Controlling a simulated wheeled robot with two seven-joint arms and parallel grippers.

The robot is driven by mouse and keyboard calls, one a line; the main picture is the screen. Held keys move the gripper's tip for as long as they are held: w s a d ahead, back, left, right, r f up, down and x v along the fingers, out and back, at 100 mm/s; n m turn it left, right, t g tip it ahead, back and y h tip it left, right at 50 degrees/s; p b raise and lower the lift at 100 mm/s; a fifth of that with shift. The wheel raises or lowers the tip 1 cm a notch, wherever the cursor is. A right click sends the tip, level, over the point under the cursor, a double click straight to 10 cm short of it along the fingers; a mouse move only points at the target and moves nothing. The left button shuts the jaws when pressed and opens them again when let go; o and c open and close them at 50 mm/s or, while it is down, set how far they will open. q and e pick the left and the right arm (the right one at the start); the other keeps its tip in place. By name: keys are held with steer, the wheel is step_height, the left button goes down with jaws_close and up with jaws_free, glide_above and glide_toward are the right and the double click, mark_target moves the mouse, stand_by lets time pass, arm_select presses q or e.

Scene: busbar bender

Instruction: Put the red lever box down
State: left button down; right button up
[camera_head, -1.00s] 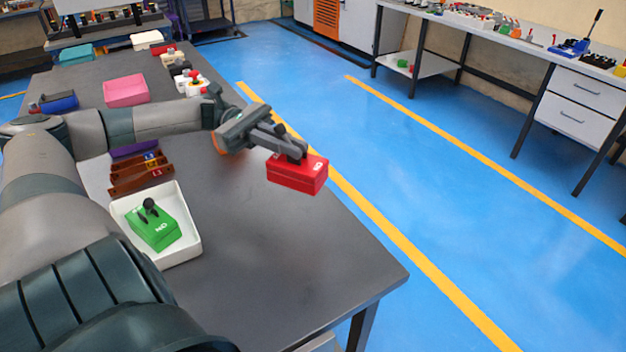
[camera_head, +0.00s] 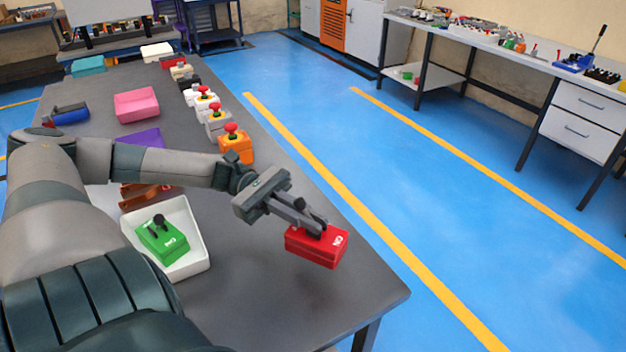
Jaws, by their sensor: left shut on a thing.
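The red lever box (camera_head: 316,247) is a red block with white lettering and a dark lever on top. My left gripper (camera_head: 308,219) is shut on it at the lever. The box is over the right part of the dark table (camera_head: 290,310), near its right edge. A soft shadow shows on the table below it, so it looks a little above the surface. The fingertips are partly hidden around the lever. My right gripper is not in view.
A white tray (camera_head: 203,247) holds a green lever box (camera_head: 162,240) left of the red one. An orange box with a red button (camera_head: 236,147) stands behind my gripper, in a row of several. A pink bin (camera_head: 136,105) is farther back. The front right tabletop is clear.

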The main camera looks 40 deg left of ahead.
mark_target(337, 260)
arm_select(q)
steer(key=shift+s+d+f, duration=0.3)
steer(key=shift+d+f, duration=0.05)
steer(key=shift+d, duration=0.15)
steer(key=shift+s+d+f, duration=0.25)
steer(key=shift+d+f, duration=0.05)
steer(key=shift+d, duration=0.2)
steer(key=shift+f, duration=2.05)
steer(key=c, duration=1.9)
jaws_free()
steer(key=shift+f, duration=0.1)
steer(key=shift+a, duration=0.1)
steer(key=a, duration=0.4)
steer(key=s+a, duration=0.1)
steer(key=a, duration=0.6)
steer(key=shift+s+a, duration=0.3)
steer(key=shift+a, duration=0.1)
